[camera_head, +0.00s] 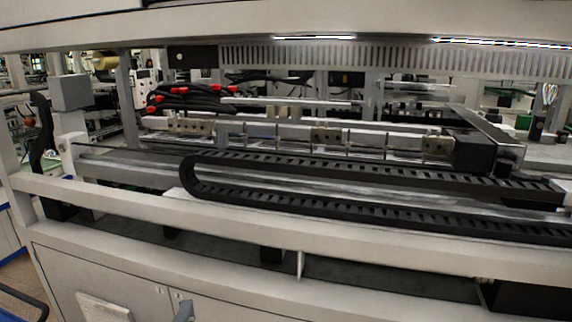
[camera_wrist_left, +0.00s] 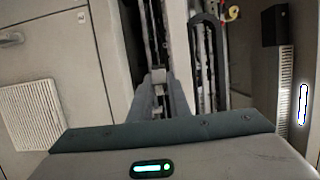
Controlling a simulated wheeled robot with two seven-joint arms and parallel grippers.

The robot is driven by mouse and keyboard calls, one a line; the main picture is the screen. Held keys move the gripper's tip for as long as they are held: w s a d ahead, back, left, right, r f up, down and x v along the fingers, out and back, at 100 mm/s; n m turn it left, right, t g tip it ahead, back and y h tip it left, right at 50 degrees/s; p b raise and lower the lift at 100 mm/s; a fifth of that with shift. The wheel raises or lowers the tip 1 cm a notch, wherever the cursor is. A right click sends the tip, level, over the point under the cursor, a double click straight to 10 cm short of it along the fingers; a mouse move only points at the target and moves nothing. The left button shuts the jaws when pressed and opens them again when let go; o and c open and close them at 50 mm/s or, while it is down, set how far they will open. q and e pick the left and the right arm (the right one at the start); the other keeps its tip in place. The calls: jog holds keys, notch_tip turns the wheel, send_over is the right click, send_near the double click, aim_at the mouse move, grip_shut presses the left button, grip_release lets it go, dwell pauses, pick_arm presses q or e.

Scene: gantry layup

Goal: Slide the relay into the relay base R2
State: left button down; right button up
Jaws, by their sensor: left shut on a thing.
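My left gripper (camera_wrist_left: 160,92) points away from the wrist camera, its two grey fingers close together. It is shut on a small light grey block, which I take to be the relay (camera_wrist_left: 158,76), at the fingertips. I cannot pick out the relay base R2 in either view. My right gripper is not in view.
A long pale machine rail (camera_head: 330,238) runs across the front, above the cabinet doors (camera_head: 130,285). Behind it lies a black cable chain (camera_head: 330,208). Red-tipped cables (camera_head: 188,98) hang farther back. In the wrist view a vented panel (camera_wrist_left: 32,115) is at left.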

pick_arm(q)
jog(key=shift+s, duration=0.1)
jog(key=s+f, duration=0.3)
jog(key=s, duration=0.6)
jog(key=shift+s+f, duration=0.2)
jog(key=shift+f, duration=0.1)
jog(key=shift+d, duration=0.15)
